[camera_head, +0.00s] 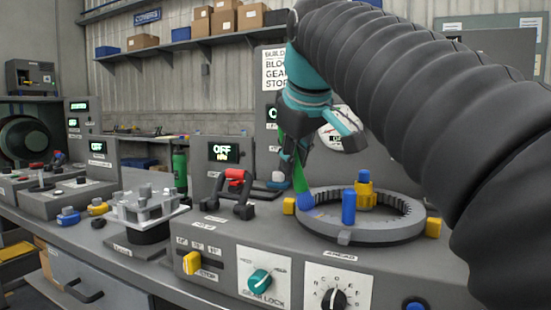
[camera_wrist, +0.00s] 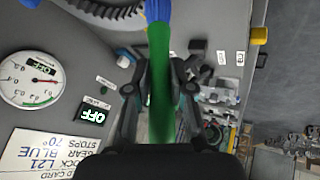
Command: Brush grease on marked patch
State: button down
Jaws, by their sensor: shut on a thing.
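My gripper (camera_head: 292,150) is shut on the green handle of a brush (camera_head: 299,178). The brush points down, slightly tilted, with its blue head (camera_head: 306,201) at the left rim of a grey toothed ring (camera_head: 395,236). I cannot tell whether the head touches the ring. In the wrist view my gripper (camera_wrist: 160,88) has a finger on each side of the green brush handle (camera_wrist: 160,65), and the blue head (camera_wrist: 158,10) is at the top edge beside the ring's teeth (camera_wrist: 100,8). I cannot make out a marked patch.
A blue peg (camera_head: 348,207) and a yellow knob with a blue top (camera_head: 365,192) stand at the ring. Yellow blocks (camera_head: 433,227) flank it. A red-handled clamp (camera_head: 233,190) and a metal fixture (camera_head: 147,212) stand to the left. A teal gear-lock knob (camera_head: 260,281) is in front.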

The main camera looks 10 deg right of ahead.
jog(key=shift+w+f+p, duration=0.1)
jog(key=shift+w+p, duration=0.05)
jog(key=shift+p, duration=0.4)
jog(key=w, duration=0.3)
jog(key=shift+w+a, duration=0.1)
jog(key=shift+a, duration=0.1)
dwell(0.9)
jog(key=shift+r, duration=0.2)
jog(key=shift+r, duration=2.95)
notch_tip(320, 180, up, 3)
